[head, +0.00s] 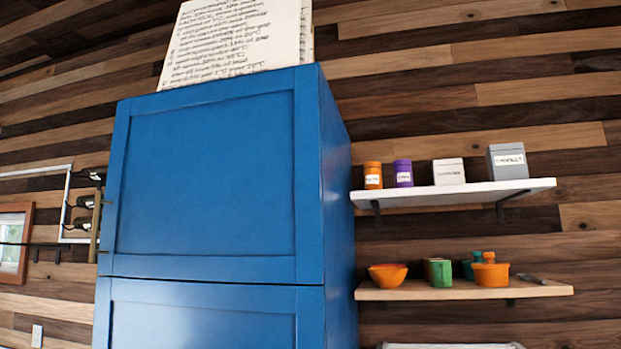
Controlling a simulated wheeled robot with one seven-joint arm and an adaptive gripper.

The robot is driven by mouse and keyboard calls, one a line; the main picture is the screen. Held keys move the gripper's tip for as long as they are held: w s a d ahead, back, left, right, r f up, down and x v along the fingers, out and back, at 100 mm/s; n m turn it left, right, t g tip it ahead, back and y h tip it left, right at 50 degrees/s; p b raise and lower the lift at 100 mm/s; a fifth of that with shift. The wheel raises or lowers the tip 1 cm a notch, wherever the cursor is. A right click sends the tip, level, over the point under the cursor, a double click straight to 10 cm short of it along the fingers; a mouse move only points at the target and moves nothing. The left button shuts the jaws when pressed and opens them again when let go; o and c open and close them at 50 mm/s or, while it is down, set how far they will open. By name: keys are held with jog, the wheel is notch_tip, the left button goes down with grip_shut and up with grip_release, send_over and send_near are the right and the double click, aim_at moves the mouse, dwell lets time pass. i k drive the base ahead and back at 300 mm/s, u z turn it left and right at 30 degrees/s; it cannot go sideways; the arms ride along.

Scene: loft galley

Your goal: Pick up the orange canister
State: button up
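The orange canister (373,175) stands upright at the left end of the white upper wall shelf (450,192), close to the side of the blue cabinet. It is small, with a white label. A purple canister (403,173) stands just to its right. My gripper is not in view, and nothing touches the orange canister apart from the shelf under it.
A white box (448,171) and a grey box (507,161) stand further right. The lower wooden shelf (460,291) holds an orange bowl (388,276), a green mug (440,272) and an orange pot (490,275). The tall blue cabinet (205,180) fills the middle left.

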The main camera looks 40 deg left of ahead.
aim_at(371, 169)
jog(key=u, duration=0.7)
jog(key=i, duration=0.75)
jog(key=u, duration=0.7)
